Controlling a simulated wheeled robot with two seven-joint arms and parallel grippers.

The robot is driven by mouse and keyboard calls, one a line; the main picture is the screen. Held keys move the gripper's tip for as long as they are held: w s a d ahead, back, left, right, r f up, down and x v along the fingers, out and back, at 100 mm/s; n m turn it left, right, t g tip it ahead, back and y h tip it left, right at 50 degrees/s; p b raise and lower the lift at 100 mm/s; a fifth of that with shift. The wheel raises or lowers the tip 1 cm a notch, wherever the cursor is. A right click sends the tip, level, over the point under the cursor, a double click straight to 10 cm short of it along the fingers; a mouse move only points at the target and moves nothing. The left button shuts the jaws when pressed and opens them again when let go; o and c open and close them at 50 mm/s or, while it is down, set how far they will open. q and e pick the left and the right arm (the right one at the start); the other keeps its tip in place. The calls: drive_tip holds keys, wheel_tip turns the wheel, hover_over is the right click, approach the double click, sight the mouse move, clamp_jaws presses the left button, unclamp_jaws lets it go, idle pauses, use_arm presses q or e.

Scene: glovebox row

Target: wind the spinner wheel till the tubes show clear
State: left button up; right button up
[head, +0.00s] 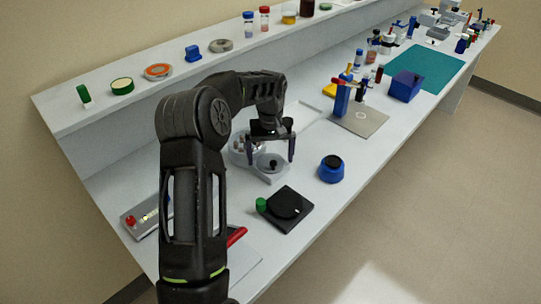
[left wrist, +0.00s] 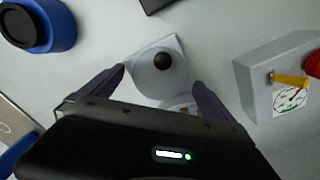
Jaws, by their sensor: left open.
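The spinner wheel (head: 270,165) is a pale grey disc with a dark knob, on a light base on the bench. In the left wrist view the disc (left wrist: 150,78) and its round black knob (left wrist: 163,61) show between my fingertips. The spinner's round tube part (head: 238,146) is behind and left of the wheel, partly hidden by my arm; whether the tubes are clear or cloudy I cannot tell. My left gripper (head: 271,159) is open, pointing down over the wheel, one finger on each side. It also shows in the left wrist view (left wrist: 161,77). Contact is not clear. My right gripper is out of view.
A blue round pot with a black top (head: 331,169) stands right of the wheel. A grey gauge box (left wrist: 285,80) is close by in the left wrist view. A blue clamp stand (head: 341,97) is farther back.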

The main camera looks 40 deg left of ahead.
sight(280, 165)
use_arm(q)
drive_tip(key=shift+r, duration=0.1)
wheel_tip(280, 165, up, 8)
drive_tip(key=shift+f+b, duration=0.2)
drive_tip(key=shift+b, duration=0.45)
drive_tip(key=n+p, duration=0.3)
drive_tip(key=n, duration=0.4)
drive_tip(key=n+p, duration=0.3)
drive_tip(key=n, duration=0.5)
drive_tip(key=shift+s+d, duration=0.15)
